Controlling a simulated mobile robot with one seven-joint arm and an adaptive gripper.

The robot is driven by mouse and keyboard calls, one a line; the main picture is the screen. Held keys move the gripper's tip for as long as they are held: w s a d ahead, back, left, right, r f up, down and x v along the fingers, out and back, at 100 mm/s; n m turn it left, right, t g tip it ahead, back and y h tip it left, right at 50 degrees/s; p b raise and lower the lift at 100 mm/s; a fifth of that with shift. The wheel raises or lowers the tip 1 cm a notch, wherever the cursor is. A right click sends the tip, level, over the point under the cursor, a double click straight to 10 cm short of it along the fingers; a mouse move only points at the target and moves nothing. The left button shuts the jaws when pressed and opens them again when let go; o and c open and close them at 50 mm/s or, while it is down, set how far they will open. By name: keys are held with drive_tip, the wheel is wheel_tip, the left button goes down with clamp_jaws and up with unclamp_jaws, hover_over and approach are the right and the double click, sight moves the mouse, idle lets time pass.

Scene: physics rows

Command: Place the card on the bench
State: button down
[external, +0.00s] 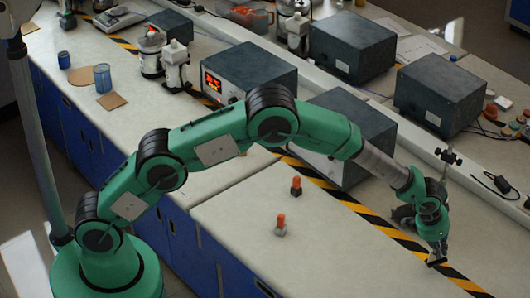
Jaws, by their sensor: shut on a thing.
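My gripper (436,256) is at the right end of my green arm, low over the near bench (350,258) beside the yellow-black striped tape. It is shut on a small dark flat piece, which I take to be the card (437,263). The card is tiny here and partly hidden by the fingers. I cannot tell whether it touches the bench top.
Two small orange-topped pieces stand on the bench, one farther back (296,186) and one nearer (280,227). Dark instrument boxes (440,92) stand behind the striped tape (365,212). A small stand (447,160) is just behind my gripper.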

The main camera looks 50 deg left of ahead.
sight(436, 260)
drive_tip(key=shift+f+b, duration=0.35)
drive_tip(key=shift+f, duration=1.4)
drive_tip(key=shift+f, duration=0.15)
drive_tip(key=c, duration=1.8)
unclamp_jaws()
drive_tip(key=shift+c, duration=0.2)
drive_tip(key=p+v, duration=0.1)
drive_tip(key=v, duration=1.1)
drive_tip(key=shift+p, duration=0.3)
drive_tip(key=shift+s, duration=0.1)
